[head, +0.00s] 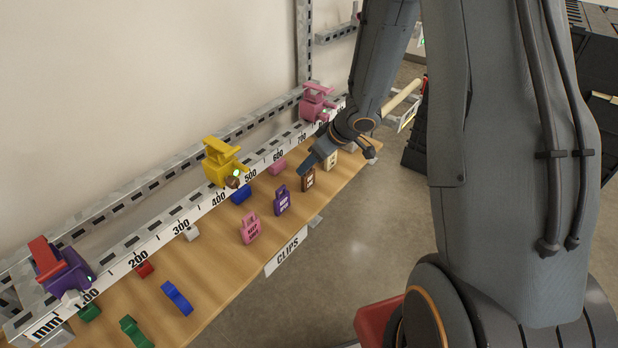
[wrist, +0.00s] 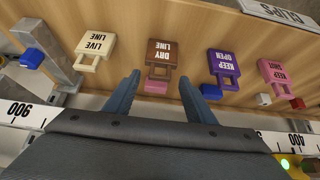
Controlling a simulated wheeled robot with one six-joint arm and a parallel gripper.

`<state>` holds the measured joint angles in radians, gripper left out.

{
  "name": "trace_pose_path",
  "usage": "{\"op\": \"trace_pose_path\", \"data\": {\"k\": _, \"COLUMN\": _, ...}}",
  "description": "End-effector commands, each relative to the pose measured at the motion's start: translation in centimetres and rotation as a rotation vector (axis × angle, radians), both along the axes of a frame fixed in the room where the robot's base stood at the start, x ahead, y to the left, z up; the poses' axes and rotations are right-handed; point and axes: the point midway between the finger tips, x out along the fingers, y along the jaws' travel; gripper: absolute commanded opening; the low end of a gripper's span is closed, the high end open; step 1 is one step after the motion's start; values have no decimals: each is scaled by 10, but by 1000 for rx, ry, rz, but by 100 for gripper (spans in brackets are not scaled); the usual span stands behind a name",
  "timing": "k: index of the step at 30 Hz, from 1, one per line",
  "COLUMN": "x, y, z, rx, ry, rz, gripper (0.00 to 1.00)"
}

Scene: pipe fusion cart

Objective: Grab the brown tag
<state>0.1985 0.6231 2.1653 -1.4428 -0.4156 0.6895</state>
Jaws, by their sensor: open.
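The brown tag (wrist: 164,48), lettered DRY LINE, lies on the wooden shelf, centred ahead of my gripper (wrist: 158,80) in the wrist view. The gripper's two dark fingers are apart, with the tag's handle loop just beyond the gap between their tips. Nothing is held. In the head view the brown tag (head: 308,182) shows on the shelf beside my gripper (head: 306,168), which partly covers that area. Whether the fingers touch the tag cannot be told.
A cream LIVE LINE tag (wrist: 95,48) and a purple KEEP OPEN tag (wrist: 224,66) flank the brown one. A pink block (wrist: 156,87) shows between the fingers. A pink tag (head: 250,229) and a yellow clamp (head: 218,163) by the ruler rail are further left in the head view.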

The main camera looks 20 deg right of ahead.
Motion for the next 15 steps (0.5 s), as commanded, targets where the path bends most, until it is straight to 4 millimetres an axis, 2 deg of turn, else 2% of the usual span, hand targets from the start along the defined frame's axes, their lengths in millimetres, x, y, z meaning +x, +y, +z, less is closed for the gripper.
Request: {"op": "trace_pose_path", "data": {"k": 15, "x": 25, "y": 18, "z": -53, "rx": -2, "ry": 2, "rz": -1, "gripper": 50}}
